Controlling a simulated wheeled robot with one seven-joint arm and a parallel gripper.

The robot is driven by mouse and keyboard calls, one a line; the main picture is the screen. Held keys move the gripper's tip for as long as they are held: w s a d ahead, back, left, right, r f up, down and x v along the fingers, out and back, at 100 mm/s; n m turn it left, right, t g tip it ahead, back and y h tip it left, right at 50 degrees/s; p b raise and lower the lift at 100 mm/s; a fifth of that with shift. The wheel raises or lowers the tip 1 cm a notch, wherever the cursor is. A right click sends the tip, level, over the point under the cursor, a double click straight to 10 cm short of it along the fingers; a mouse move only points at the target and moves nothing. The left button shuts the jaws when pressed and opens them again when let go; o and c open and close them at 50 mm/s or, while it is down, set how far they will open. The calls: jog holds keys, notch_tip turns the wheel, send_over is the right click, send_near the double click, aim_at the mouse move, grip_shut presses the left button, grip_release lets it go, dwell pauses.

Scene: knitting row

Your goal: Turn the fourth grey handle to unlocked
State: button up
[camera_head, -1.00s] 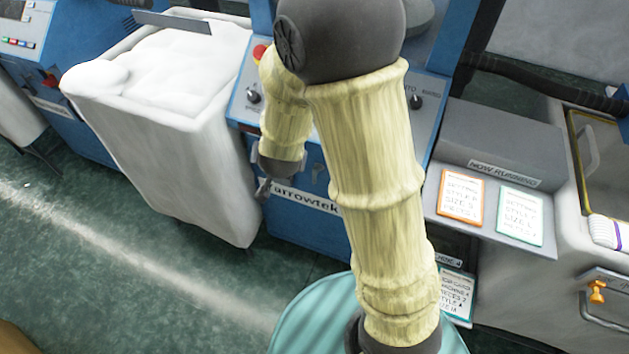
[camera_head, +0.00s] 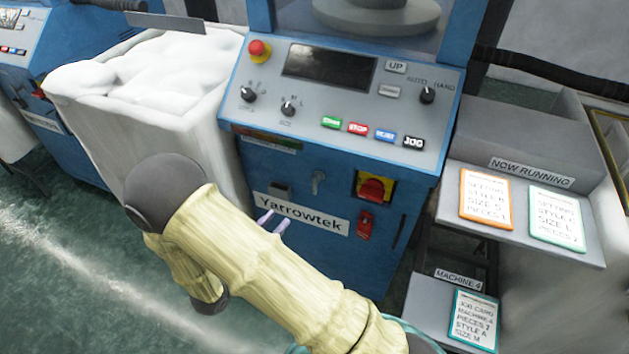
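A sign reading "MACHINE 4" (camera_head: 458,280) stands on the shelf to the right of this machine. My gripper (camera_head: 273,221) shows only as two pale lilac fingertips in front of the Yarrowtek label, below and left of the handle. The tips are apart with nothing seen between them. My arm hides the rest of the gripper and the lower machine front.
A red rotary switch on a yellow plate (camera_head: 374,188) and a red box (camera_head: 366,225) are right of the handle. The control panel (camera_head: 300,110) with knobs and buttons juts above. A white bin (camera_head: 170,130) stands left; a grey shelf (camera_head: 590,245) with cards stands right.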

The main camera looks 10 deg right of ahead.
jog(key=shift+w+d, duration=0.1)
jog(key=shift+d, duration=0.05)
send_over(315, 194)
jog(key=shift+w+b, duration=0.3)
jog(key=shift+w, duration=0.05)
dwell(0.4)
grip_shut()
